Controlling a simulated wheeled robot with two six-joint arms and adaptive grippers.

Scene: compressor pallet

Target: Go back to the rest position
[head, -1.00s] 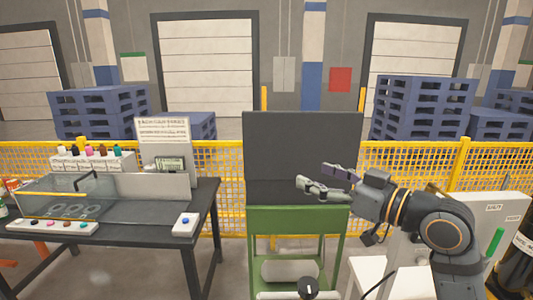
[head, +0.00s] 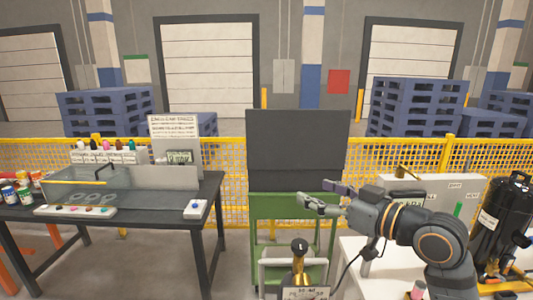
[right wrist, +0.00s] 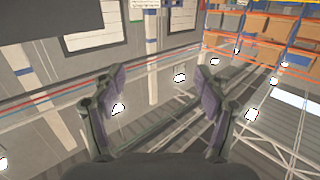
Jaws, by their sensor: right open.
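My right gripper (head: 322,199) is open and empty. In the head view it points left, held in the air in front of the green cart (head: 286,213) with the dark upright panel (head: 298,143). In the right wrist view its two fingers (right wrist: 160,98) stand apart with nothing between them, against the ceiling and far walls. My left gripper is not in the frames.
A dark table (head: 140,222) with a clear tray and a small white box (head: 195,209) stands at left. A white table (head: 375,272) lies below my right arm. A black tank (head: 499,222) stands at far right. A yellow fence (head: 225,168) runs behind.

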